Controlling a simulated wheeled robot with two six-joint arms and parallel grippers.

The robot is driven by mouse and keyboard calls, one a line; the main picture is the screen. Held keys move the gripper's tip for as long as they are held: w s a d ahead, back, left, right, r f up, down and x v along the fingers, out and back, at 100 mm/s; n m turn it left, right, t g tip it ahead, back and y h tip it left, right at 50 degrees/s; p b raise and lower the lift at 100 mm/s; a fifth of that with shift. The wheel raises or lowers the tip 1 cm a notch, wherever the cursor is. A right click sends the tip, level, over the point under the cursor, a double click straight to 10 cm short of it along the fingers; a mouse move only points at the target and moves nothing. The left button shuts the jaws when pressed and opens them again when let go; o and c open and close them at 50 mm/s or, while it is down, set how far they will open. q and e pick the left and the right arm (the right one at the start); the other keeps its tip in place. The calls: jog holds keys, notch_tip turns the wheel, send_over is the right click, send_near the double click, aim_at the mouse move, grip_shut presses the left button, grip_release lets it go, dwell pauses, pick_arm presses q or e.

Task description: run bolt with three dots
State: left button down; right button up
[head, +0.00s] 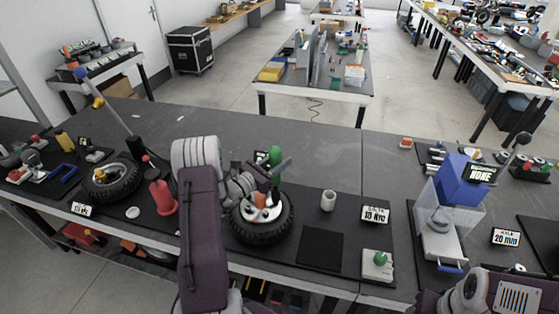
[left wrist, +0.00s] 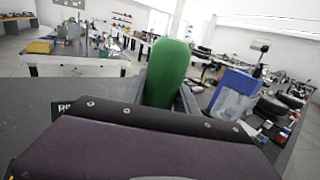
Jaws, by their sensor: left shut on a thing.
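My left gripper (head: 268,183) is shut on a tool with a green handle (head: 275,155), above the hub of the near wheel (head: 262,236). The green handle (left wrist: 168,72) stands upright and large in the left wrist view. The wheel has a black tire and a pale hub with orange-brown parts, partly covered by my gripper. The tool's lower end is hidden, so I cannot tell whether it touches a bolt. No bolt dots can be made out. My right arm shows at the bottom right, but its fingertips are out of view.
A second wheel (head: 112,181) and a red cone-shaped thing (head: 163,197) are to the left. A white cup (head: 328,201), a 10 Nm sign (head: 375,214) and a green-knobbed block (head: 378,264) are to the right. A blue-topped machine (head: 460,182) stands farther right.

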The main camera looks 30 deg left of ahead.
aim_at(280, 149)
dwell(0.3)
pick_arm(q)
jog(key=shift+f, duration=0.2)
jog(key=shift+s+d+f, duration=0.1)
jog(key=shift+f, duration=0.1)
dwell(1.0)
notch_tip(280, 149, up, 6)
jog(key=p, duration=0.3)
jog(key=shift+p, duration=0.3)
jog(key=shift+f, duration=0.15)
